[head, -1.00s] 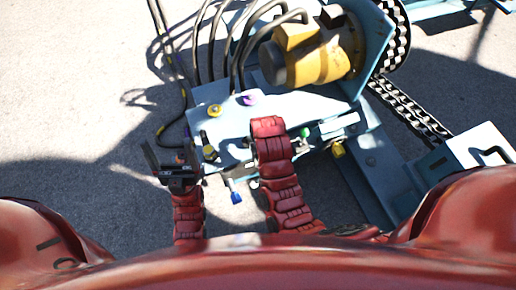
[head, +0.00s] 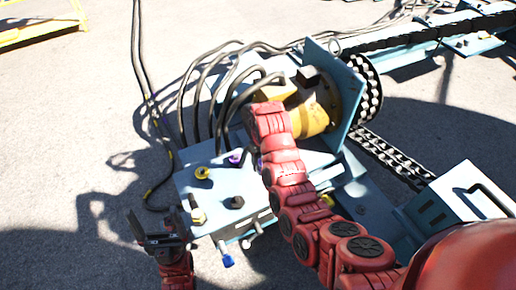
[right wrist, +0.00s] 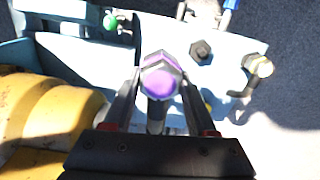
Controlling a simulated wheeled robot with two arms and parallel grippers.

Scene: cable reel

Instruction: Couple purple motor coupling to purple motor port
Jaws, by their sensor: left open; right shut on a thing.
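The purple coupling (right wrist: 160,82) sits between the fingers of my right gripper (right wrist: 157,70), which is shut on it. A dark hose end shows below it in the right wrist view. In the head view a purple piece (head: 235,158) shows at the top of the pale blue block (head: 215,190), just left of my right arm. I cannot tell there whether it is the coupling or the port, nor whether the two touch. My right gripper is hidden behind its arm in the head view. My left gripper (head: 155,232) is open and empty, left of the block.
Yellow fittings (head: 202,172) and a black fitting (head: 237,202) stand on the block. Several dark hoses (head: 205,85) arch behind it. A yellow motor (head: 312,105) on a blue plate stands close by. A chain (head: 395,160) runs right.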

